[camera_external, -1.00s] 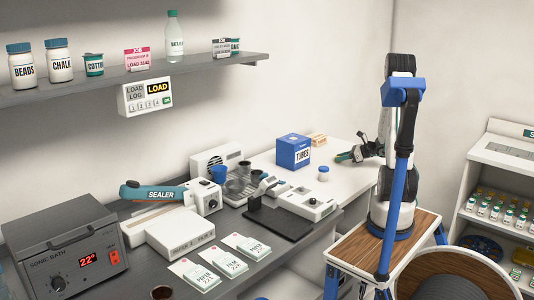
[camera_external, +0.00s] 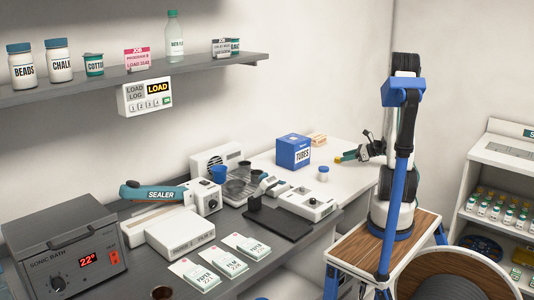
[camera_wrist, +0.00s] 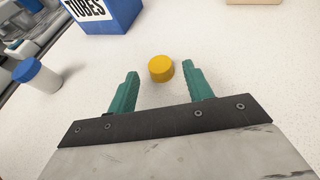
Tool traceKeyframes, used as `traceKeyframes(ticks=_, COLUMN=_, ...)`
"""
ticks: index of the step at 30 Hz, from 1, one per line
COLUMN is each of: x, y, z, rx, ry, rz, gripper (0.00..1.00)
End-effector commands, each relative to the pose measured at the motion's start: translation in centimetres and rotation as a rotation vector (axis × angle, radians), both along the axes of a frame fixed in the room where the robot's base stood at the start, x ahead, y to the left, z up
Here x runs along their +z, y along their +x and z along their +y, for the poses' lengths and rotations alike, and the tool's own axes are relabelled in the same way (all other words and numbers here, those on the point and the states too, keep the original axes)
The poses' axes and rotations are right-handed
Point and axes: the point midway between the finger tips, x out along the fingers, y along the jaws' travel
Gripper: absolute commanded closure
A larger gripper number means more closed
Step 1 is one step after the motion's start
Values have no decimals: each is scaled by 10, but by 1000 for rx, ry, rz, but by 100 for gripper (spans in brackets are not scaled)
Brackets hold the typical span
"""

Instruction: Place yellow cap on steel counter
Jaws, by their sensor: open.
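The yellow cap (camera_wrist: 161,68) lies on the white speckled worktop (camera_wrist: 110,75), just beyond and between my fingertips in the wrist view. It also shows as a small yellow spot at the gripper's tip in the external view (camera_external: 338,159). My gripper (camera_wrist: 160,75) is open and empty, with a teal finger on each side and the cap apart from both. In the external view my gripper (camera_external: 347,155) is low over the white worktop at the right. The grey counter (camera_external: 232,221), which looks like the steel one, runs to the left of it.
A blue TUBES box (camera_external: 294,151) and a blue-lidded white jar (camera_external: 323,174) stand left of my gripper. A wooden block (camera_external: 318,139) is behind the box. The grey counter holds a sealer (camera_external: 160,194), a sonic bath (camera_external: 65,255), packets and a dark plate, with small gaps between.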

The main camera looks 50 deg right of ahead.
Motion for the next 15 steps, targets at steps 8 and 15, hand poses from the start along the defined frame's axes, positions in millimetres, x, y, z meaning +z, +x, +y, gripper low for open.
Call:
traceKeyframes(ticks=8, x=24, y=-52, z=-23, rx=-4, ry=-3, rz=-1, gripper=49)
traceKeyframes(ticks=15, x=35, y=-74, z=-30, rx=3, ry=-3, rz=0, gripper=49)
